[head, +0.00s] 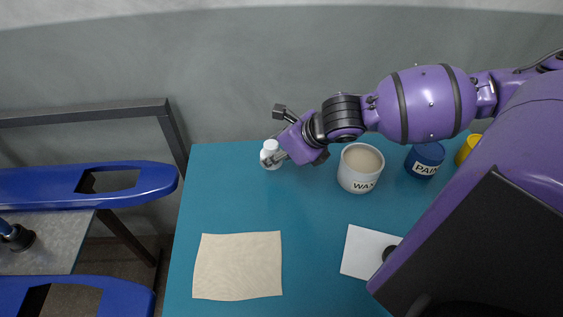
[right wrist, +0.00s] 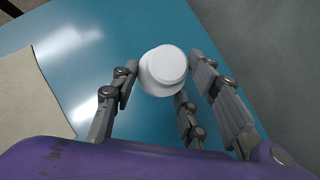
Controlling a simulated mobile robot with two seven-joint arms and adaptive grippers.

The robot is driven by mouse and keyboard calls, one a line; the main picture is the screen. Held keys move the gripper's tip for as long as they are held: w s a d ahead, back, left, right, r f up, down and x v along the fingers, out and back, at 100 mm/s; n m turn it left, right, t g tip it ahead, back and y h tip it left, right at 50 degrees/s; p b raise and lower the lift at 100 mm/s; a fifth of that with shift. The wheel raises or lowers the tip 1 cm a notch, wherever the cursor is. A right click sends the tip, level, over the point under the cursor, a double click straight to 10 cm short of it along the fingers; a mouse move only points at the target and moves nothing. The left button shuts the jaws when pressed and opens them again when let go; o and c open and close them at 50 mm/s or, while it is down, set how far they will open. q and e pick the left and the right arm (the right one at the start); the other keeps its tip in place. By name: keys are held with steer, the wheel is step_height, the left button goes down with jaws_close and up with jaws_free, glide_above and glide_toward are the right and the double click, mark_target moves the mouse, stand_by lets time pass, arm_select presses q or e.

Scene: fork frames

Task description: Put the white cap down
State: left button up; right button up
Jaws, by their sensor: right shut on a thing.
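My right gripper (head: 279,136) reaches in from the right over the far left part of the blue-green table. Its fingers are shut on a small white cap (head: 270,158). In the right wrist view, the white cap (right wrist: 164,70) shows as a round piece with a smaller disc on its top, between the grey fingers (right wrist: 165,90). The fingers hide part of its side. Whether its underside touches the table is hard to tell. My left gripper is out of view.
A grey-white WAX tub (head: 358,181) stands right of the gripper. A blue PAINT tub (head: 423,165) and a yellow container (head: 465,148) stand farther right. A beige cloth (head: 238,267) and a white sheet (head: 362,252) lie nearer. The table between them is clear.

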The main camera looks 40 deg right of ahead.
steer(key=shift+w+d+f, duration=0.2)
steer(key=shift+d+f, duration=0.4)
steer(key=shift+f, duration=0.15)
steer(key=shift+w+d+f, duration=0.1)
steer(key=shift+d+f, duration=0.1)
steer(key=shift+f, duration=0.15)
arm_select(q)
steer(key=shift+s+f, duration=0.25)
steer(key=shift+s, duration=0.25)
arm_select(e)
steer(key=shift+w+d+f, duration=0.1)
steer(key=shift+d+f, duration=0.1)
steer(key=shift+f, duration=1.55)
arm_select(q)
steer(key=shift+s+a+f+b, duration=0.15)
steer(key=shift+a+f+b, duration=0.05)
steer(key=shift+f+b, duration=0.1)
arm_select(e)
steer(key=shift+f, duration=0.55)
steer(key=o, duration=1)
steer(key=shift+f, duration=0.2)
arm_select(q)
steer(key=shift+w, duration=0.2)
arm_select(e)
steer(key=shift+o, duration=0.2)
